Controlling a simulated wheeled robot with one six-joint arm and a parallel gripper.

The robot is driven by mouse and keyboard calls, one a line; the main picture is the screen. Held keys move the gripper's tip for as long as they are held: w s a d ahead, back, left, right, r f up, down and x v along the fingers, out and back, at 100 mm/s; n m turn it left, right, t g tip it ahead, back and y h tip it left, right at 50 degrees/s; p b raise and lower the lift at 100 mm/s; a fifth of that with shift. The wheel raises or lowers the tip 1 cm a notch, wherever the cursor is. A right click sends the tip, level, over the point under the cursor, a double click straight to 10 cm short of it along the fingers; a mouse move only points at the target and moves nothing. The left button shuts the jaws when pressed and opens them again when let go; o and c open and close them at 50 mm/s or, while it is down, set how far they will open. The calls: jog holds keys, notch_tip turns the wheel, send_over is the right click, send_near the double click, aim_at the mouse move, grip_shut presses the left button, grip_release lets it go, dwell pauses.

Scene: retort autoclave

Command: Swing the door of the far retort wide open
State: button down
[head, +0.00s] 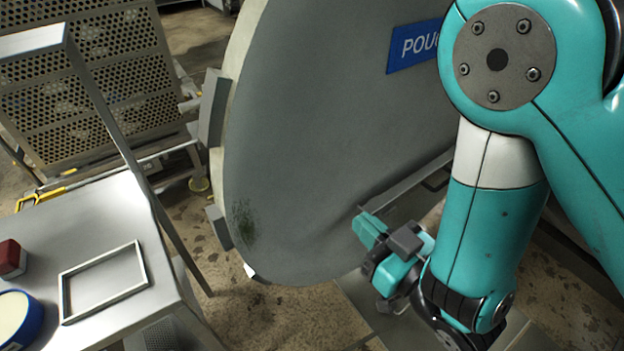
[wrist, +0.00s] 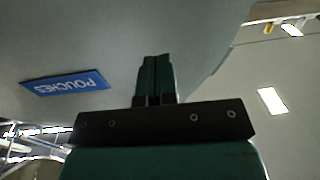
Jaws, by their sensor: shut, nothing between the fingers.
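A large round grey retort door (head: 310,140) fills the middle of the head view, with a blue sign reading "POUCHES" that is partly hidden by my arm. The door also shows in the wrist view (wrist: 130,45), with the whole blue sign (wrist: 65,84) upside down. My gripper (head: 366,222) is low in front of the door's lower right part. In the wrist view its fingers (wrist: 155,75) are together and empty. I cannot tell whether the fingertips touch the door. The retort body is not clearly visible.
A steel table (head: 110,225) stands at the lower left, with an empty frame (head: 104,312), a red block (head: 11,258) and a blue-rimmed round container (head: 14,318) on it. A perforated metal rack (head: 105,90) stands behind. Wet-spotted floor shows between table and door.

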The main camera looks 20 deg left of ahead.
aim_at(304, 169)
jog(key=x, duration=0.8)
jog(key=p+x, duration=0.1)
jog(key=x, duration=0.3)
jog(key=shift+w+a+r, duration=0.1)
jog(key=shift+a+r, duration=0.1)
jog(key=shift+r, duration=0.05)
jog(key=shift+w+a+f+p, duration=0.2)
jog(key=shift+w+a+p, duration=0.25)
jog(key=shift+a+p, duration=0.1)
